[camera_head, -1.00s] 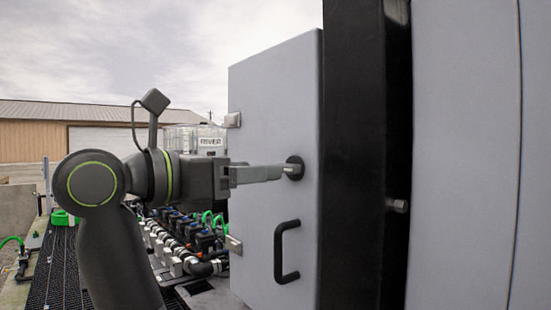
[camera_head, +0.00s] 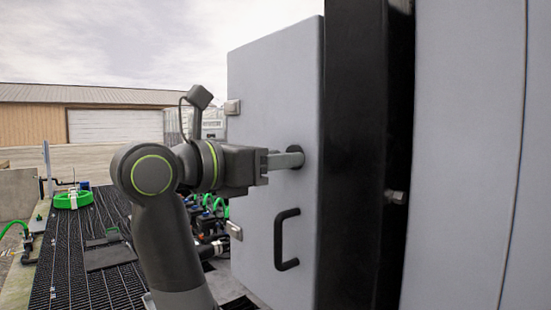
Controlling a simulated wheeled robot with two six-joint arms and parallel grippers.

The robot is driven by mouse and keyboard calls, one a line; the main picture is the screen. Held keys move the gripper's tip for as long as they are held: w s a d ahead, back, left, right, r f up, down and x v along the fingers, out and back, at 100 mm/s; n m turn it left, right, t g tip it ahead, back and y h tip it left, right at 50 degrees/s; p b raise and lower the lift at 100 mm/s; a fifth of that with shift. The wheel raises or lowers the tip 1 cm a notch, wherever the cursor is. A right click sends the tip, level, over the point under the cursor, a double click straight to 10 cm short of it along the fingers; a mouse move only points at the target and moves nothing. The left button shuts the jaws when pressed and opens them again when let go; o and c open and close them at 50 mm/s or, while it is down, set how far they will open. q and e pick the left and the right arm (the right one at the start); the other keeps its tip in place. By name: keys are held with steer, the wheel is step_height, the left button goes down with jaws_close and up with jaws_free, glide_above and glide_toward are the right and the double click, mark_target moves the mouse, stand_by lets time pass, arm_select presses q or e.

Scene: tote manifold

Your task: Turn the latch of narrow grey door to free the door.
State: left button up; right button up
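The narrow grey door (camera_head: 262,95) stands in the middle of the view, with two metal hinges on its left edge and a black pull handle (camera_head: 287,240) low on its face. Its latch (camera_head: 297,151) sits above the handle on a round dark base; most of it is hidden behind the fingers.
A black post (camera_head: 352,150) and a larger grey panel (camera_head: 462,150) with a metal bolt (camera_head: 396,197) stand right of the door. Black grating (camera_head: 75,255) with a green ring (camera_head: 73,199) lies at left. Pipes and hoses are partly hidden behind my arm.

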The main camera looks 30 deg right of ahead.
steer(key=shift+c, duration=0.6)
steer(key=shift+m, duration=0.3)
steer(key=m+b, duration=0.1)
steer(key=m, duration=0.2)
steer(key=m+b, duration=0.1)
steer(key=m, duration=0.4)
steer(key=m+b, duration=0.1)
steer(key=m, duration=0.3)
steer(key=shift+m, duration=0.4)
steer(key=m, duration=0.4)
steer(key=shift+f+b, duration=0.1)
steer(key=shift+b, duration=0.3)
steer(key=shift+s+m, duration=0.1)
steer(key=shift+m, duration=0.3)
